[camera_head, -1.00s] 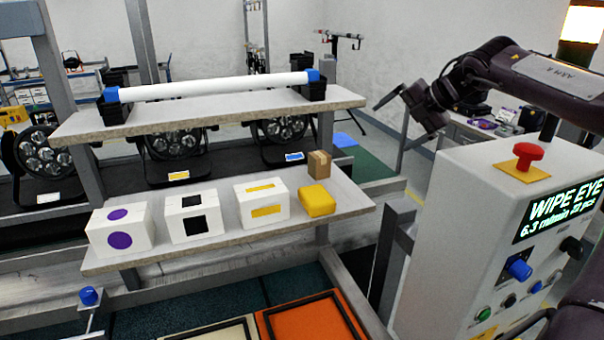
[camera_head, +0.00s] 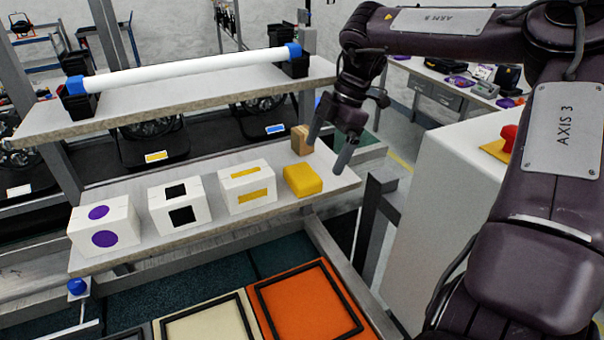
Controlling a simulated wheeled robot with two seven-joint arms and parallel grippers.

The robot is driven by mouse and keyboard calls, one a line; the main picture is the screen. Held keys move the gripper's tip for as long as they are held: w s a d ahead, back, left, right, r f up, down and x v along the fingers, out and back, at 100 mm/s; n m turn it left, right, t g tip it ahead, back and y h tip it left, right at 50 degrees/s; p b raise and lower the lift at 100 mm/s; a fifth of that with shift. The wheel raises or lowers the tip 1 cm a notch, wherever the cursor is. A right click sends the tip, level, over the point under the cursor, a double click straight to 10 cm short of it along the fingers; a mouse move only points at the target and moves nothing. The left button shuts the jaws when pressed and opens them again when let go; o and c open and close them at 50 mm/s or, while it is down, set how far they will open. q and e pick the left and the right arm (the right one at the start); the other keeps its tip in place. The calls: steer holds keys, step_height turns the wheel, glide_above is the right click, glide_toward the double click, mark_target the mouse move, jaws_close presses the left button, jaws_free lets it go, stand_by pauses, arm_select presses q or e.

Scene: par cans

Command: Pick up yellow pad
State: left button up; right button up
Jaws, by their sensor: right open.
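The yellow pad (camera_head: 303,180) lies on the right part of the lower shelf (camera_head: 225,222), beside a white box with yellow marks (camera_head: 247,187). My right gripper (camera_head: 328,154) is open and empty, fingers pointing down, above and a little to the right of the pad. It is apart from the pad. My left gripper does not show.
A small brown block (camera_head: 301,140) stands just behind the pad, close to the gripper. White boxes with black (camera_head: 176,205) and purple marks (camera_head: 104,224) stand to the left. An upper shelf (camera_head: 183,92) carries a white roll (camera_head: 185,68). Orange (camera_head: 312,312) and cream trays lie below.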

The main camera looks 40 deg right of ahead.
mark_target(304, 173)
steer(key=shift+w+a, duration=0.25)
steer(key=shift+a, duration=0.3)
steer(key=shift+w+a, duration=0.2)
steer(key=shift+a, duration=0.3)
steer(key=p+x, duration=0.1)
steer(key=x, duration=0.1)
steer(key=p+x, duration=0.1)
steer(key=x, duration=0.2)
steer(key=shift+a, duration=0.35)
steer(key=shift+w+f, duration=0.1)
steer(key=c, duration=1)
steer(key=shift+r+b, duration=0.5)
steer(key=shift+r, duration=0.15)
step_height(304, 173, up, 2)
steer(key=shift+d+r+b, duration=0.1)
steer(key=shift+b, duration=0.6)
steer(key=s+d+b, duration=0.1)
steer(key=s+d, duration=0.1)
steer(key=d, duration=0.6)
steer(key=s+d+b, duration=0.2)
steer(key=s+d, duration=0.1)
steer(key=d, duration=0.6)
steer(key=shift+s, duration=0.25)
